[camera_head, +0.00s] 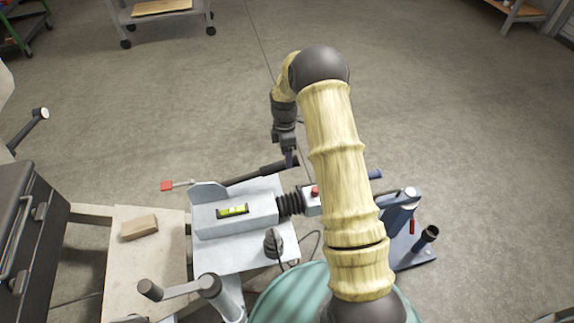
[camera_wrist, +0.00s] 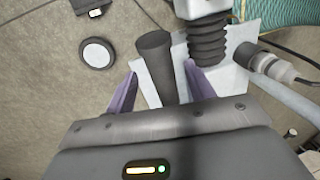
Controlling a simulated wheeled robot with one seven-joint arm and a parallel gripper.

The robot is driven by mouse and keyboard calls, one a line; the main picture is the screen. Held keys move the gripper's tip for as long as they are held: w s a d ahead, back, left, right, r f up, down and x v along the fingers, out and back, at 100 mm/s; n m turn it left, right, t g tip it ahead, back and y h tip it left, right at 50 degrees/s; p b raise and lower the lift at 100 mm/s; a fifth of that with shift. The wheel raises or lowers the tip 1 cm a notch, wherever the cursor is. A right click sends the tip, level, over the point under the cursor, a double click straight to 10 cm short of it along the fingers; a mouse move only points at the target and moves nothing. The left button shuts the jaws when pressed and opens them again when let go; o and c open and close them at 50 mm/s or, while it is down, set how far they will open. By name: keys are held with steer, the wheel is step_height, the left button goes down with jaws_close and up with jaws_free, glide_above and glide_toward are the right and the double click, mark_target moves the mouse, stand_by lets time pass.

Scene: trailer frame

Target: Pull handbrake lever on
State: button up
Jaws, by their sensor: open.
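The handbrake lever (camera_head: 262,172) is a dark rod with a thick black grip, low and slanting up to the right behind the grey coupling housing (camera_head: 235,214). My gripper (camera_head: 291,160) points down at the grip's right end. In the wrist view, the black grip (camera_wrist: 155,52) lies between the two purple fingers of my gripper (camera_wrist: 160,78). The fingers are open, with a gap visible on each side of the grip. The grip's lower part runs out of sight under the gripper body.
A black rubber bellows (camera_head: 290,204) joins the housing to the coupling head, near a blue stand (camera_head: 399,212). A spirit level (camera_head: 232,211) lies on the housing. A wooden block (camera_head: 139,227) sits on the board at left. A cable and black plug (camera_head: 273,243) are in front.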

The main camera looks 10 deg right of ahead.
steer(key=f, duration=0.4)
steer(key=shift+s, duration=0.4)
jaws_close()
steer(key=shift+r, duration=0.1)
